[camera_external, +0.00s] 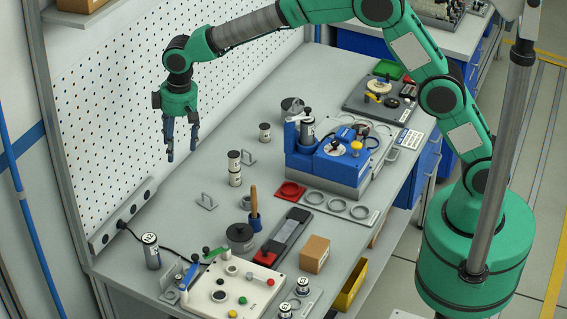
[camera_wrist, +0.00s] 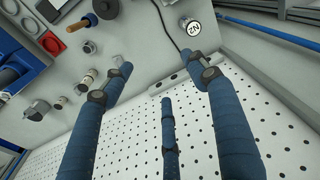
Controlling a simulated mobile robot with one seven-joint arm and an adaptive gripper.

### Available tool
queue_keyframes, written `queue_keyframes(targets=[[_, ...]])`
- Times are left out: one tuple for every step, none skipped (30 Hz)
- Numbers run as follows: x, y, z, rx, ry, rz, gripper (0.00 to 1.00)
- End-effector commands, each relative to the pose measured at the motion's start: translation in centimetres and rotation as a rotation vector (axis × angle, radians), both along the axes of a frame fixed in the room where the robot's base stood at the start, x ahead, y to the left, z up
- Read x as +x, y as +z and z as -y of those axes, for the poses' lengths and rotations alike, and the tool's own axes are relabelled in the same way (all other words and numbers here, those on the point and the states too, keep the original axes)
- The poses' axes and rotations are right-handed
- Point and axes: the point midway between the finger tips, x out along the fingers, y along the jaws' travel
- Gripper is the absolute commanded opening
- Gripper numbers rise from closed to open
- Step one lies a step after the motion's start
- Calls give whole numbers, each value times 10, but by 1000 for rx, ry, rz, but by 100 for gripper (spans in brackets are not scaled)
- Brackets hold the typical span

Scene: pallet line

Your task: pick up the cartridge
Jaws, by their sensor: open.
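Several labelled cylinders could be the cartridge; I cannot tell which one is meant. One grey cylinder with a white marked top (camera_external: 151,252) stands upright at the left end of the bench, and a like one shows in the wrist view (camera_wrist: 190,26). Another cylinder (camera_external: 307,128) stands in the blue fixture (camera_external: 330,160). Small white-and-dark cylinders (camera_external: 234,168) stand mid-bench, one above the other in the picture, with another (camera_external: 264,132) farther back. My gripper (camera_external: 181,150) is open and empty, fingers down, above the bench near the pegboard. Its blue fingers (camera_wrist: 163,85) are spread apart.
A pegboard wall (camera_external: 130,90) with a power strip (camera_external: 122,214) runs along the bench's left side. A white panel with knobs (camera_external: 231,288), a cardboard box (camera_external: 315,254) and a dark jar (camera_external: 240,236) crowd the front. Bare bench surface (camera_external: 205,165) lies beneath my gripper.

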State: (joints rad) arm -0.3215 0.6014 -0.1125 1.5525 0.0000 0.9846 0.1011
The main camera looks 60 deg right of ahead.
Motion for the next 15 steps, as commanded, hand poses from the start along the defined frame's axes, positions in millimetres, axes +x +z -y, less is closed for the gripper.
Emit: queue_keyframes(targets=[[7, -10, -10, -3, 6, -10, 59], [10, -17, -14, -4, 9, -15, 59], [15, -25, -21, -6, 13, -20, 59], [19, -31, -25, -8, 15, -25, 59], [22, -37, -30, -10, 18, -29, 59], [26, -46, -37, -11, 22, -35, 59], [29, -53, -42, -13, 25, -40, 59], [32, -59, -47, -14, 28, -45, 59], [35, -68, -53, -17, 32, -50, 59], [38, -76, -58, -18, 34, -55, 59], [41, -82, -62, -20, 37, -59, 59], [44, -92, -69, -22, 41, -64, 59], [46, -99, -74, -24, 43, -69, 59], [47, -106, -78, -26, 46, -74, 59], [50, -115, -85, -28, 50, -78, 59]])
